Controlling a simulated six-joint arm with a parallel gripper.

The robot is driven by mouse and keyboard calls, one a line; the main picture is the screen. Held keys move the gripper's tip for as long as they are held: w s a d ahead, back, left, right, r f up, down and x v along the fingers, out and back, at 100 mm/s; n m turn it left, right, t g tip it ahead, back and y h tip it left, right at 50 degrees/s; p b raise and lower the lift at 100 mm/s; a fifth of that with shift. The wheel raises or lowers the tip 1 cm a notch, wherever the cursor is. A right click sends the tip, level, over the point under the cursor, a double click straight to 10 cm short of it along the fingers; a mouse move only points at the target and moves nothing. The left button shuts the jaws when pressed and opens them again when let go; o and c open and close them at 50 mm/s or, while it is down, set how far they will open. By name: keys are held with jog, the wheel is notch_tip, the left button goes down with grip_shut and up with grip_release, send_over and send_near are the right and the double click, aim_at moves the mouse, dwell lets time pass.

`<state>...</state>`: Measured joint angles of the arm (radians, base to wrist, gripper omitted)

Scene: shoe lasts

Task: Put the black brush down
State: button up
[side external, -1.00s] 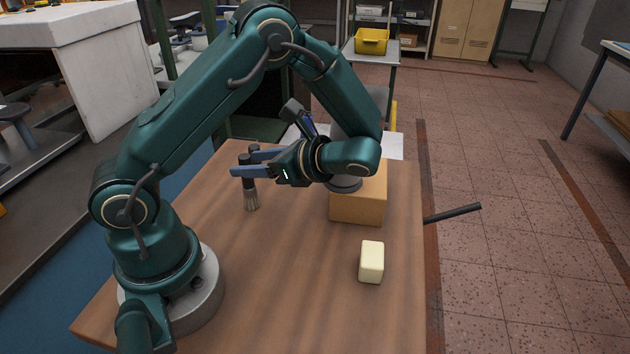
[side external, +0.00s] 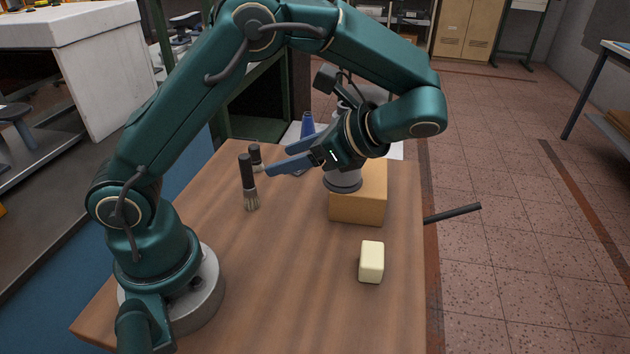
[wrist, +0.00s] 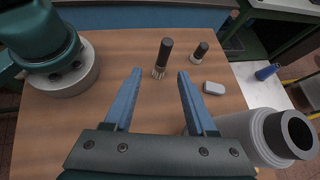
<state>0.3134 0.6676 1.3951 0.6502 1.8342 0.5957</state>
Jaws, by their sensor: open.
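The black brush (side external: 248,180) stands upright on its pale bristles on the wooden table, with its black handle up. It also shows in the wrist view (wrist: 165,55), beyond my fingertips. A second, shorter dark-handled brush (side external: 256,158) stands behind it and shows to its right in the wrist view (wrist: 200,51). My gripper (side external: 277,165) is to the right of the black brush, apart from it. In the wrist view its two blue fingers (wrist: 160,73) are spread with nothing between them.
A cream block (side external: 371,262) lies in front. A small pale block (wrist: 214,88) lies near the brushes. A blue cone (side external: 307,124) stands behind. The table's front middle is clear.

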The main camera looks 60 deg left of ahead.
jog(key=s+d+r+n+t+h, duration=0.3)
jog(key=s+d+n+t+h, duration=0.3)
jog(key=n+t+h, duration=0.4)
jog(key=shift+s+d+n+t, duration=0.15)
jog(key=shift+d+n+t, duration=0.2)
jog(key=shift+n, duration=0.35)
